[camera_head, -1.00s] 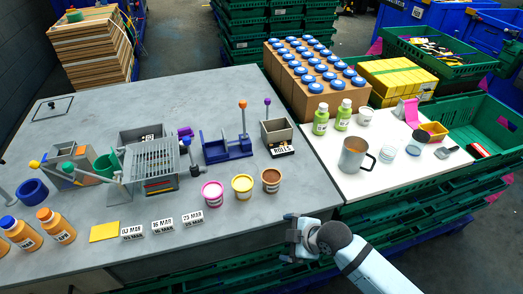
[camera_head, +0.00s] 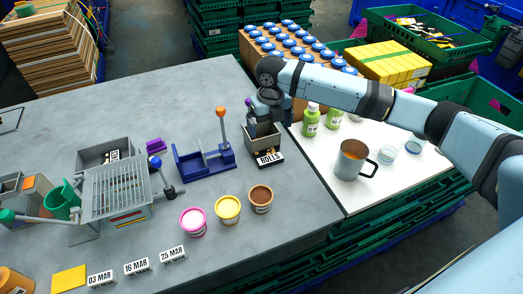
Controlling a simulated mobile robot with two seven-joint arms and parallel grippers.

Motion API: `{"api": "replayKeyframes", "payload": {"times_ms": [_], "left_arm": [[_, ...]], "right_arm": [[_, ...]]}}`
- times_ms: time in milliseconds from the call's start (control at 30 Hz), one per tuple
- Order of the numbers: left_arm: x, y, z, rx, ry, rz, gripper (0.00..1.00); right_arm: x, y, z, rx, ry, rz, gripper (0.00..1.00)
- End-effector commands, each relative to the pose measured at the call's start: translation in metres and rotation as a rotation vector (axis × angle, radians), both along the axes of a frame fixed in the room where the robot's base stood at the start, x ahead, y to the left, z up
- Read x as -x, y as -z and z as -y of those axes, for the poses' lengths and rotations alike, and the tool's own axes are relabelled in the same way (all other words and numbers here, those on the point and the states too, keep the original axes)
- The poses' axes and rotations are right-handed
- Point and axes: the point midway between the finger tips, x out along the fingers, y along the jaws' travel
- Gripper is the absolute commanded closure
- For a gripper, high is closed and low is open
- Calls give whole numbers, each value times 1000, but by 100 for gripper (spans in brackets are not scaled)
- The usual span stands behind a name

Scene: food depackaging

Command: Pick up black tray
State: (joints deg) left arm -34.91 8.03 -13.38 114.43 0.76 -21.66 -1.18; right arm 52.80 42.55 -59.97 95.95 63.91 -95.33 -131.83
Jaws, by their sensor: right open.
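A small open box with a dark rim and pale grey walls (camera_head: 262,142) stands on the grey table, with a black "ROLLS" plate (camera_head: 268,158) at its front. I see no other tray that is plainly black. My right gripper (camera_head: 265,120) points down at the back of this box, with its fingers at or just above the rim. It is open; whether it touches the box cannot be told. My left gripper is out of view.
A blue fixture with an orange-knobbed lever (camera_head: 221,112) stands left of the box. Pink (camera_head: 193,222), yellow (camera_head: 228,210) and brown (camera_head: 260,199) tubs stand in front. Green bottles (camera_head: 311,120) and a metal mug (camera_head: 350,160) are to the right.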

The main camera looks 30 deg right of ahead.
Motion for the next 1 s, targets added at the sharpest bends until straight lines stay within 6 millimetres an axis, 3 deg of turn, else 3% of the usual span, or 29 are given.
{"api": "replayKeyframes", "payload": {"times_ms": [100,300,567,833,1000], "left_arm": [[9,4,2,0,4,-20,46],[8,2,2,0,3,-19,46],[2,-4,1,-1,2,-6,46],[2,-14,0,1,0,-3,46],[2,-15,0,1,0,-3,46]], "right_arm": [[2,24,-1,1,0,-5,0],[1,61,-1,-1,3,-2,0],[3,82,-1,-1,2,0,0],[9,119,0,-1,3,0,0],[9,130,1,-1,2,1,0]]}}
